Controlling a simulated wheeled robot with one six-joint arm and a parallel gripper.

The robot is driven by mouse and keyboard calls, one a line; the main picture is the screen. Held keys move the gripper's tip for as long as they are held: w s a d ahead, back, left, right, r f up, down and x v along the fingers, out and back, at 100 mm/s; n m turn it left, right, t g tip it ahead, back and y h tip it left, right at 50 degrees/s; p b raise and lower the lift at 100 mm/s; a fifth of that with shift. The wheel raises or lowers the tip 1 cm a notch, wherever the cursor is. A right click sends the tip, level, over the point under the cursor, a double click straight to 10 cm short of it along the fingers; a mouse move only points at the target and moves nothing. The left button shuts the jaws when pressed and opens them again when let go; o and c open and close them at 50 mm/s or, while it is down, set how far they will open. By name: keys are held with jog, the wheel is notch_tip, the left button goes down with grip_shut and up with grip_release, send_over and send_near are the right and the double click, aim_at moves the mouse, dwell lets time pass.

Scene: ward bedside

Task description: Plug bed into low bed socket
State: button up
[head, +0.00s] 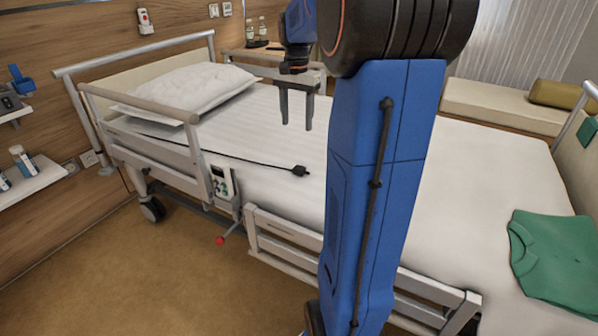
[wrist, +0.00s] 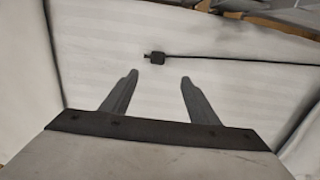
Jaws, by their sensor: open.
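A black bed plug (head: 300,171) lies on the white mattress near its left side. Its cord (head: 235,158) runs across the bed toward the head end. In the wrist view the plug (wrist: 156,57) lies just beyond the fingertips, with its cord (wrist: 230,58) going right. My gripper (head: 296,126) is open and empty, pointing down above the mattress, apart from the plug; the fingers also show in the wrist view (wrist: 158,77). A low socket plate (head: 89,158) is on the wood wall behind the bed's left corner, with another fitting beside it.
Side rails (head: 165,112) with a hand control (head: 221,184) line the bed's left side. A pillow (head: 190,90) is at the head end and a green garment (head: 555,258) at lower right. Wall shelves (head: 35,178) hold bottles at left. Floor (head: 120,260) is clear.

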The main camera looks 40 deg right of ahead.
jog(key=shift+d+f, duration=0.15)
jog(key=shift+f, duration=0.05)
send_over(299, 168)
jog(key=f, duration=1.2)
jog(key=shift+w, duration=0.25)
jog(key=shift+s+d+f, duration=0.1)
jog(key=shift+f, duration=1.2)
jog(key=shift+s+f, duration=0.1)
jog(key=shift+f, duration=1.15)
jog(key=c, duration=1.1)
